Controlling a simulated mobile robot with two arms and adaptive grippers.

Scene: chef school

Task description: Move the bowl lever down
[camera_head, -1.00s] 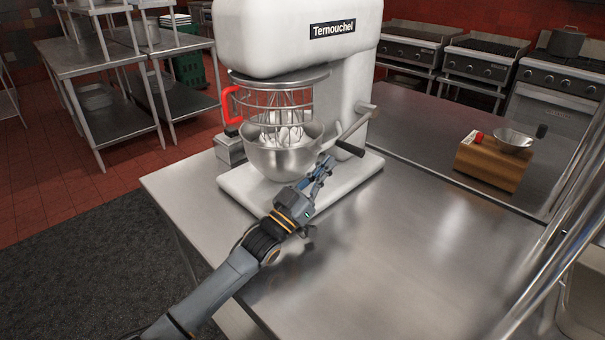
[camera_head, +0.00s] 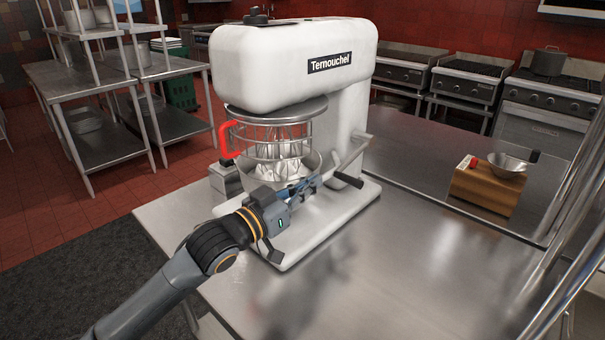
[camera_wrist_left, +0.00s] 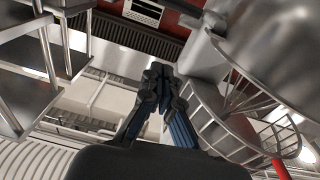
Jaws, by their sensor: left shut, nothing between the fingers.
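The white stand mixer (camera_head: 295,52) stands on the steel table. Its metal bowl (camera_head: 312,162) sits under the wire guard, and my left gripper hides much of it. The bowl lever is a grey metal rod (camera_head: 352,156) on the mixer's right side, with a black handle (camera_head: 348,180) at its lower end. My left gripper (camera_head: 314,183) is shut and empty, in front of the bowl and just left of the black handle. I cannot tell whether it touches the lever. The gripper (camera_wrist_left: 157,72) also shows shut in the left wrist view. The right gripper is out of view.
A red handle (camera_head: 229,138) sticks out at the guard's left. Steel shelves stand at the left.

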